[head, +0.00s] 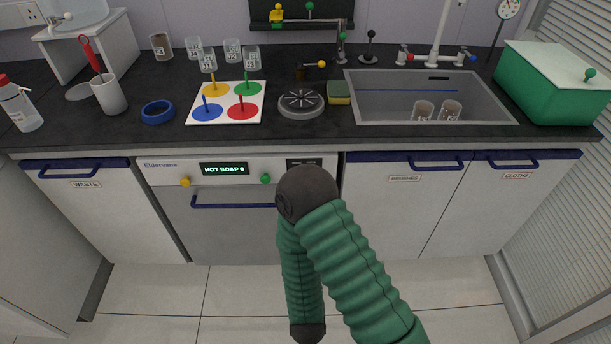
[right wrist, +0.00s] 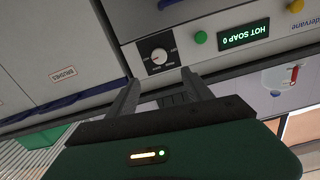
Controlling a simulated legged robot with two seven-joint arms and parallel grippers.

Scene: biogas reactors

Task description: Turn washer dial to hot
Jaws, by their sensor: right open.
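The washer (head: 230,222) is built in under the counter. Its display (head: 224,169) reads "HOT SOAP 0" and also shows in the right wrist view (right wrist: 244,36). The white round dial (right wrist: 159,57) sits on a dark square panel (right wrist: 146,47), with small marks around it too small to read. In the head view my right arm hides the dial; only the panel's top edge (head: 305,163) shows. My right gripper (right wrist: 160,77) is open, its fingers pointing at the panel on either side of the dial, with nothing between them. I cannot tell whether they touch it. My left gripper is out of view.
A green button (head: 265,179) and a yellow button (head: 185,182) flank the display. A blue bar handle (head: 230,201) crosses the washer front below. Cupboards with blue handles (head: 440,162) stand to the right. The floor (head: 160,290) in front is clear.

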